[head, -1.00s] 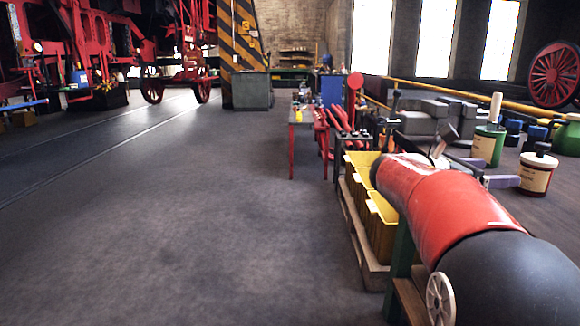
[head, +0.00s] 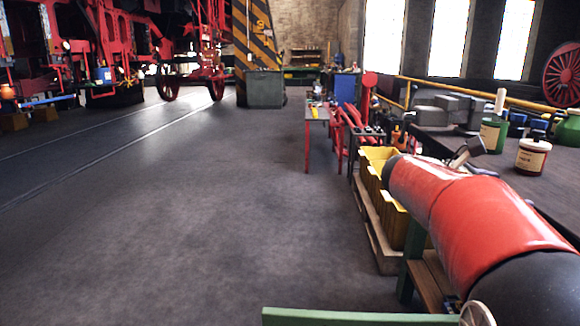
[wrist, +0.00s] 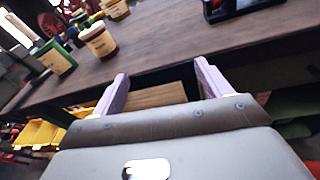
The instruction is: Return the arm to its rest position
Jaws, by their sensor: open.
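My gripper (wrist: 161,74) shows in the wrist view with its two pale purple fingers spread apart. Nothing is between them. They point toward the front edge of a dark-topped workbench (wrist: 180,48); a wooden surface shows lower down, behind the gap between the fingers. My red and black arm (head: 490,215) fills the lower right of the head view, bent and lying along the near side of the bench. The gripper fingers cannot be made out in the head view.
Yellow bins (head: 378,160) stand left of my arm. On the bench are a white-lidded green tin (head: 492,138) and a labelled jar (head: 532,156). A green bar (head: 360,318) crosses the bottom of the head view. The floor (head: 200,220) to the left is clear.

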